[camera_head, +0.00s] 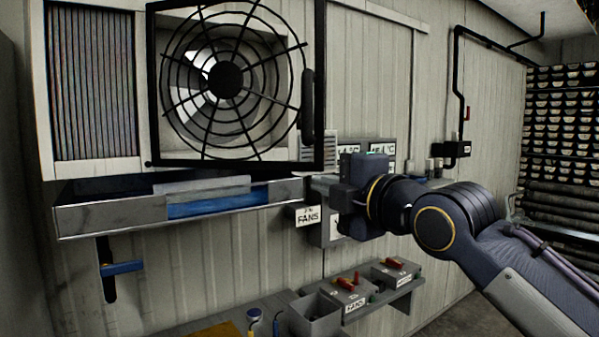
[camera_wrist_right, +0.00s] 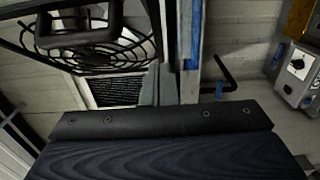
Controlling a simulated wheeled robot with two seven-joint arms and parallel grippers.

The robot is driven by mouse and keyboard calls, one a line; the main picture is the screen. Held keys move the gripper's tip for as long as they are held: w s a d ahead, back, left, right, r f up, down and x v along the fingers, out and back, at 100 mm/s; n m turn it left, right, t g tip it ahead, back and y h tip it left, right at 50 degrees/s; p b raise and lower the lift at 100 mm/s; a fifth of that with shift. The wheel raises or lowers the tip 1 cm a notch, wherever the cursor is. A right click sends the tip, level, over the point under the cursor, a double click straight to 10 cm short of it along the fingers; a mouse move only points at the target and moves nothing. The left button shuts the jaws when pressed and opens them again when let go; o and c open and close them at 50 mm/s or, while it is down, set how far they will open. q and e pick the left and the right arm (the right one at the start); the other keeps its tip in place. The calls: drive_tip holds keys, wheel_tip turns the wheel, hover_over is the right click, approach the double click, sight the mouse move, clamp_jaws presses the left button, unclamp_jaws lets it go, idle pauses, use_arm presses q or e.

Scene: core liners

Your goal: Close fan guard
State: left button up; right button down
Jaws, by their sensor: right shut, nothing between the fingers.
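The fan guard (camera_head: 298,128) is a black square frame with round wire rings. It stands in front of the fan (camera_head: 225,80) on the wall, its right side looking nearer to me, so it appears ajar. Its black upright handle (camera_head: 308,92) is on the right side. The guard also shows at the upper left of the right wrist view (camera_wrist_right: 128,52), with the handle (camera_wrist_right: 80,32). My right gripper (camera_head: 322,185) is shut and empty, below and right of the guard's lower right corner. Its fingertips are hard to make out in the head view. My left gripper is not in view.
A metal shelf (camera_head: 110,215) with a blue item (camera_head: 208,203) juts out under the guard, close to my right gripper. Labelled boxes (camera_head: 307,216) hang on the wall behind the gripper. Switch boxes (camera_head: 345,292) stand lower down. A core rack (camera_head: 560,130) is at right.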

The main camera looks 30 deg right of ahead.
drive_tip(key=w+d+p, duration=0.2)
drive_tip(key=w+p, duration=0.1)
drive_tip(key=w, duration=0.8)
drive_tip(key=shift+w+p, duration=0.25)
drive_tip(key=shift+p, duration=0.15)
drive_tip(key=shift+d+f, duration=0.1)
